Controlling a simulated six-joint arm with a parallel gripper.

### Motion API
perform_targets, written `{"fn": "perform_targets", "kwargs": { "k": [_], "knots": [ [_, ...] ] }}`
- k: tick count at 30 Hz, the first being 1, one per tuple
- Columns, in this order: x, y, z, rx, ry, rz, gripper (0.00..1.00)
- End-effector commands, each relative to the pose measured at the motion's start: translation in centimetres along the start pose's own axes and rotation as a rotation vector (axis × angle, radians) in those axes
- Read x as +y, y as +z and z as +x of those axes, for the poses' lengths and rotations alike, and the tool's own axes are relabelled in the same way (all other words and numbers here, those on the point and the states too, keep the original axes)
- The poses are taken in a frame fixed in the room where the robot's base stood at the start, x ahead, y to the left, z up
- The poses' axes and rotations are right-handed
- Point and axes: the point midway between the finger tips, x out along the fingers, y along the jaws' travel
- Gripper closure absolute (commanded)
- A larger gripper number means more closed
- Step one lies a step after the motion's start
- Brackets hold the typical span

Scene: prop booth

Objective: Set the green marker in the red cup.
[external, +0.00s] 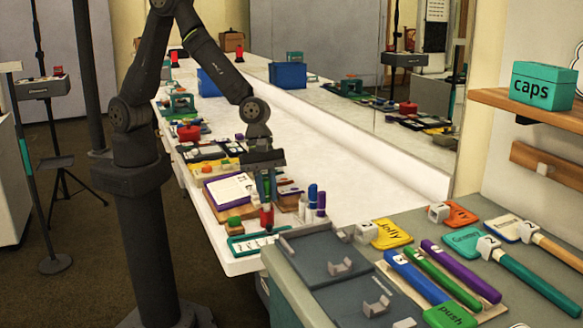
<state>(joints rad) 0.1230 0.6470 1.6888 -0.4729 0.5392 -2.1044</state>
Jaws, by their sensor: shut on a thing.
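My gripper (265,183) points down over the near end of the white counter. It is shut on the green marker (266,188), which shows as a narrow upright green strip between the dark fingers. The red cup (266,215) is small and stands directly below the fingers, close to the counter's near left edge. The marker's lower end is at or near the cup's top; I cannot tell whether it is inside the rim or in front of it.
Purple, blue and white upright markers (313,196) stand just right of the cup. A teal-framed tray (255,241) lies in front, and a white-and-purple card (230,190) lies left. A mirror runs along the right wall. The counter's right strip (360,185) is clear.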

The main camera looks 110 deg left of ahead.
Motion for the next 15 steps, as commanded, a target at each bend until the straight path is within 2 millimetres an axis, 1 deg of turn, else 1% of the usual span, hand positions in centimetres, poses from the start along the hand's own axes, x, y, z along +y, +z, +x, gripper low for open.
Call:
{"fn": "perform_targets", "kwargs": {
  "k": [4, 5, 6, 8, 9, 15],
  "knots": [
    [0.01, 0.01, -0.01, 0.000, 0.000, 0.000, 1.00],
    [0.00, 0.01, -0.01, 0.000, 0.000, 0.000, 0.78],
    [0.00, 0.01, -0.01, 0.000, 0.000, 0.000, 0.70],
    [0.00, 0.01, -0.02, 0.000, 0.000, 0.000, 0.58],
    [0.00, 0.01, -0.02, 0.000, 0.000, 0.000, 0.56],
    [0.00, 0.01, -0.02, 0.000, 0.000, 0.000, 0.56]
  ]
}}
